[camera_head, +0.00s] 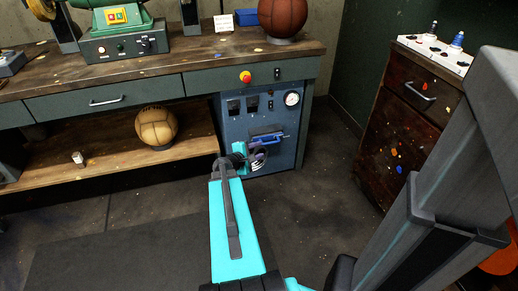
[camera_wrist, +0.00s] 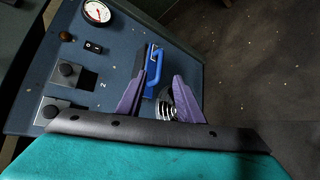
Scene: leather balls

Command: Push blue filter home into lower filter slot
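The blue filter (camera_head: 268,138) is at the front of the blue-grey machine panel (camera_head: 262,172), under the bench's right end. In the wrist view the blue filter (camera_wrist: 152,72) shows a raised handle and sits against a dark strip on the panel. How deep it sits in a slot I cannot tell. My gripper (camera_head: 252,156) is close in front of the panel, just below the filter. In the wrist view my gripper (camera_wrist: 158,80) has its two purple fingers apart, one on each side of the filter's near end. The lower slot's opening is hidden.
A round gauge (camera_head: 292,99) and dark switches are on the panel above the filter. The bench (camera_head: 150,64) carries a leather ball (camera_head: 283,16); another ball (camera_head: 156,126) is on the lower shelf. A wooden cabinet (camera_head: 395,140) stands right, with open floor between.

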